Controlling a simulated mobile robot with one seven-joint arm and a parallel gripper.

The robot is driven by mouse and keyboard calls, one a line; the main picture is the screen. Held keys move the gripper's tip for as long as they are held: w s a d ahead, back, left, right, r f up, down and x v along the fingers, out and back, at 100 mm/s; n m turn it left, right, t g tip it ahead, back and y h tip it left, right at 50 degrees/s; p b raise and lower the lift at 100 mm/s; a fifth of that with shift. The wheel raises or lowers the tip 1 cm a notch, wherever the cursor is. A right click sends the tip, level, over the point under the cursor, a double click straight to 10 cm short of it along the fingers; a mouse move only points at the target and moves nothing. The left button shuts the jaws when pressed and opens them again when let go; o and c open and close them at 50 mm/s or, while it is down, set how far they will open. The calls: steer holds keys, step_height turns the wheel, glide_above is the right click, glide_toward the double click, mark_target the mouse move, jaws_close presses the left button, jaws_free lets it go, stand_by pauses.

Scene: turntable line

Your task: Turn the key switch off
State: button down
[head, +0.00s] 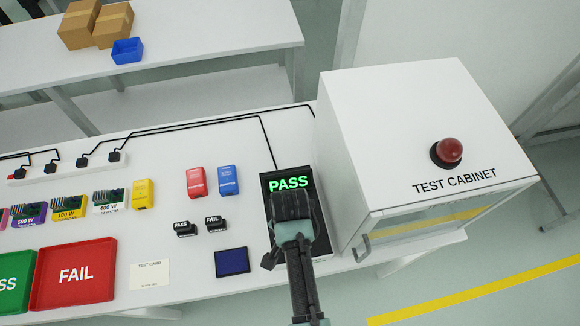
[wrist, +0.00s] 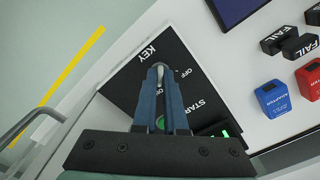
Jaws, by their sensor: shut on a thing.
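The black control panel (head: 268,184) stands on the white table left of the test cabinet, with a green PASS lit on its display (head: 289,183). In the wrist view the panel (wrist: 125,85) shows the labels KEY, OFF and START. My gripper (wrist: 160,72) is shut on the key (wrist: 159,68), a small pale piece between the fingertips beside the KEY label. The fingers hide most of the key switch, so I cannot tell its exact angle. In the head view my gripper (head: 292,205) covers the lower panel and hides the key.
The test cabinet (head: 420,135) with a red lamp (head: 449,151) stands close on the right, its handle (head: 362,248) near my arm. A dark blue pad (head: 232,262), FAIL stamp (head: 215,223) and red (head: 196,182) and blue (head: 229,180) adaptors lie left of the panel.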

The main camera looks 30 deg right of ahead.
steer(key=shift+r+n+p, duration=0.1)
steer(key=shift+n+p, duration=0.2)
steer(key=shift+n, duration=0.1)
steer(key=n+p, duration=0.1)
steer(key=n, duration=0.1)
steer(key=shift+r+n+p, duration=0.1)
steer(key=shift+n+p, duration=0.25)
steer(key=shift+n, duration=0.05)
steer(key=n+p, duration=0.2)
steer(key=n, duration=0.2)
steer(key=shift+n, duration=0.3)
steer(key=n+p, duration=0.1)
steer(key=n, duration=0.3)
steer(key=shift+n, duration=0.3)
steer(key=shift+n+p, duration=0.5)
steer(key=shift+n, duration=1.5)
steer(key=shift+w, duration=0.1)
steer(key=c, duration=1)
jaws_free()
